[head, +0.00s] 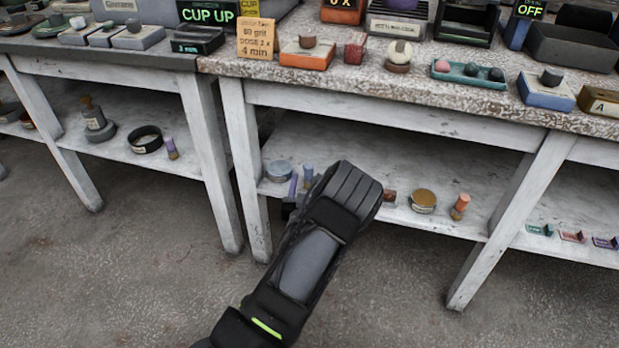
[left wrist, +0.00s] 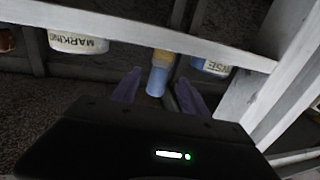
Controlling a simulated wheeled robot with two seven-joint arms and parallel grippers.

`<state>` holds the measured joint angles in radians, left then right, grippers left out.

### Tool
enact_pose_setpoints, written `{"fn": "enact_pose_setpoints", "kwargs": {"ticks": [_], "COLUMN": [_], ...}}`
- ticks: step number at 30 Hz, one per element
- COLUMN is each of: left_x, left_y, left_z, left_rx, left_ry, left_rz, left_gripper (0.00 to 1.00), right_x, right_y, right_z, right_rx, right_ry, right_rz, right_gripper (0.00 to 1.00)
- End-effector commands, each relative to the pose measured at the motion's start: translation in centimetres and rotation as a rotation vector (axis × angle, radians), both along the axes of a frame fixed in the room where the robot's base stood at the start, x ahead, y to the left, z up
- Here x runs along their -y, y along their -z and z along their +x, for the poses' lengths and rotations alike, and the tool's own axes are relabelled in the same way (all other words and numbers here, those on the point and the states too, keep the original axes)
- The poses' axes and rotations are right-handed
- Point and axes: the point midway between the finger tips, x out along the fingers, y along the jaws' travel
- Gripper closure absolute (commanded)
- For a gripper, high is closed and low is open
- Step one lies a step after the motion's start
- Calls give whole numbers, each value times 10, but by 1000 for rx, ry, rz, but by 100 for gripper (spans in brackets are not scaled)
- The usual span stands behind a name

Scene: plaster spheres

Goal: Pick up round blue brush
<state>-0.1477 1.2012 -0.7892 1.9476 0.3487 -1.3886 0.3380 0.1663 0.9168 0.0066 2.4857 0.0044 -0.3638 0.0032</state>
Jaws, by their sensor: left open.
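The round blue brush (head: 308,173) stands on the lower shelf of the middle bench, partly hidden behind my left arm. In the left wrist view its blue body (left wrist: 157,82) and tan upper part show between my fingers. My left gripper (head: 294,187) reaches in at the shelf's front edge; one purple finger shows beside the brush and the rest is hidden. In the left wrist view the gripper (left wrist: 159,77) is open, one finger on each side of the brush, with visible gaps. My right gripper is in neither view.
A blue-grey tin (head: 279,171) stands close left of the brush. A tan tin (head: 423,201) and an orange brush (head: 460,207) stand farther right. A white bench leg (head: 246,170) rises left of my gripper. The benchtop (head: 440,115) overhangs the shelf.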

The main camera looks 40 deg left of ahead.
Motion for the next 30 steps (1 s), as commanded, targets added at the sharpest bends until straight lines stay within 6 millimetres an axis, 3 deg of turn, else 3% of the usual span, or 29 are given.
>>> {"fn": "enact_pose_setpoints", "kwargs": {"ticks": [5,16,25,30], "left_x": [-9,-11,-30,-34], "left_y": [0,1,1,-1], "left_z": [15,19,55,62], "left_rx": [2,0,2,-1], "left_ry": [-1,0,0,0], "left_rz": [1,1,1,-1], "left_gripper": [47,47,47,47], "right_x": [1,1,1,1], "right_y": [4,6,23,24], "right_z": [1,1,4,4], "right_rx": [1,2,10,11], "right_ry": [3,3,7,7], "right_rz": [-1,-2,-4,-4], "right_gripper": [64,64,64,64]}}
